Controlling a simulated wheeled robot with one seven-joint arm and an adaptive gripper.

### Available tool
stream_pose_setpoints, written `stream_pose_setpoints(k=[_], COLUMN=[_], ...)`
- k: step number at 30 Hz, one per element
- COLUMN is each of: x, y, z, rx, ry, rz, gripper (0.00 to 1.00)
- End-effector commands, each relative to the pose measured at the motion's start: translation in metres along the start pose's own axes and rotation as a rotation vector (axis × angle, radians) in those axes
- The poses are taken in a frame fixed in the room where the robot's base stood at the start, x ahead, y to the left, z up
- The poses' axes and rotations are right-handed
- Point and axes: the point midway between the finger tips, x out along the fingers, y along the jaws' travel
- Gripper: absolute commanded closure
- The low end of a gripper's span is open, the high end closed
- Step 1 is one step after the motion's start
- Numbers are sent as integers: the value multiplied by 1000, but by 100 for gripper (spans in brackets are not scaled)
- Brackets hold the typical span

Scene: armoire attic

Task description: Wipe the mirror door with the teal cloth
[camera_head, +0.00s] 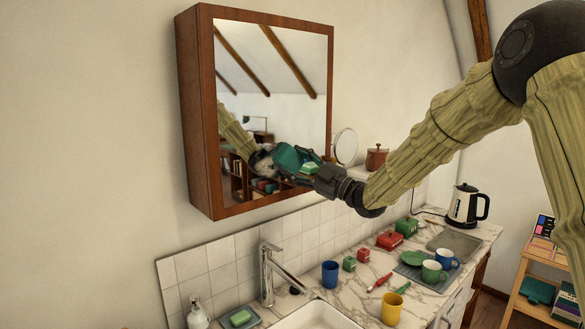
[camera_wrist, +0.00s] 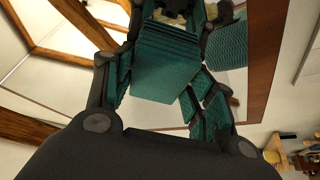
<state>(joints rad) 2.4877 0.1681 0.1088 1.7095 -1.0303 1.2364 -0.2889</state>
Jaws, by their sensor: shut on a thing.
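The mirror door (camera_head: 262,85) is the front of a brown wooden wall cabinet (camera_head: 199,110) and looks closed. My gripper (camera_head: 306,168) is at the lower right part of the mirror, reaching in from the right. It is shut on the teal cloth (camera_head: 288,157), which lies at or very near the glass; I cannot tell whether it touches. In the wrist view the folded teal cloth (camera_wrist: 165,72) sits between my fingers, and the mirror door (camera_wrist: 262,20) with its wooden frame shows behind it. My arm and gripper are also reflected in the glass.
Below is a marble counter with a sink (camera_head: 318,316), a tall faucet (camera_head: 268,272), a soap dispenser (camera_head: 197,315), a blue cup (camera_head: 330,273) and a yellow cup (camera_head: 392,308). A round mirror (camera_head: 346,146) and a brown pot (camera_head: 376,158) stand right of the cabinet. A kettle (camera_head: 464,205) is farther right.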

Motion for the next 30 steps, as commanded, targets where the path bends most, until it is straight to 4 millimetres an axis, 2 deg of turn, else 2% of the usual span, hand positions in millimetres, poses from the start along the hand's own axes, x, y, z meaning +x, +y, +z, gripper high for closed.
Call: stream_pose_setpoints(k=[11, 24, 30], x=[-2, 6, 7], y=[-2, -22, -25], z=[-1, -20, -24], rx=[1, 0, 0], ry=[-1, 0, -1], rz=[1, 0, 1], gripper=[64, 64, 64])
